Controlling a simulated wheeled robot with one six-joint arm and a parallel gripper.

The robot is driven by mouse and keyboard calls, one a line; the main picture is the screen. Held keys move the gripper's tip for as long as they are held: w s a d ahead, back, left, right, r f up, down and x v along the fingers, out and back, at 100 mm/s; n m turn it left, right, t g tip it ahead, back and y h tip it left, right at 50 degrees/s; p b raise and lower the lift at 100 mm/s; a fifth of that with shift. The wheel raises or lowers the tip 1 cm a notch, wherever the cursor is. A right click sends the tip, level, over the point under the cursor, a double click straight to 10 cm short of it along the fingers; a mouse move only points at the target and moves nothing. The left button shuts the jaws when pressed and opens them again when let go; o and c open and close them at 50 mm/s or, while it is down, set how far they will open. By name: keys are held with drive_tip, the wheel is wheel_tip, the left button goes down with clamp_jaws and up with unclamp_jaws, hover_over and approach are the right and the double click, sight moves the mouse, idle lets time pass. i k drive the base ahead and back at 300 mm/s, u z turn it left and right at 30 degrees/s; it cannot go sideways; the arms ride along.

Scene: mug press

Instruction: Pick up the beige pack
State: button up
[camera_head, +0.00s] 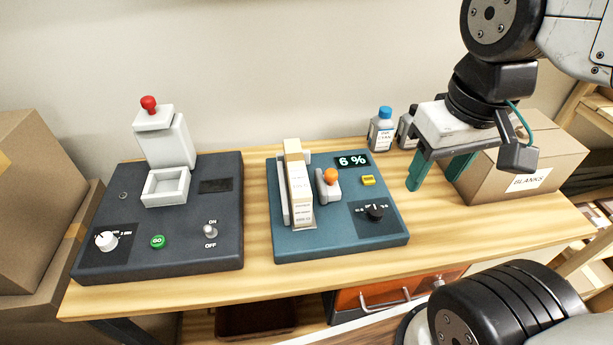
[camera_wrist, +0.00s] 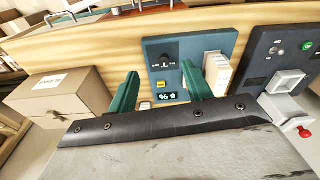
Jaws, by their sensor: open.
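The beige pack (camera_head: 299,187) stands upright in a white holder on the blue panel (camera_head: 335,235), with small printed labels on its near face. It also shows in the wrist view (camera_wrist: 217,74), just right of one green finger, which covers part of the area beside it. My gripper (camera_head: 436,173) is open and empty. In the head view its green fingers are above the table, to the right of the blue panel and apart from the pack.
An orange-topped lever (camera_head: 330,178) stands close right of the pack. A dark press panel (camera_head: 200,255) is at left. Bottles (camera_head: 382,130) stand behind near the wall, and a cardboard box (camera_head: 520,170) is at right. Bare wood lies between the panels.

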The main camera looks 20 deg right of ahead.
sight(298, 180)
drive_tip(key=k, duration=1.2)
drive_tip(key=z, duration=0.45)
drive_tip(key=i, duration=0.6)
drive_tip(key=u, duration=0.3)
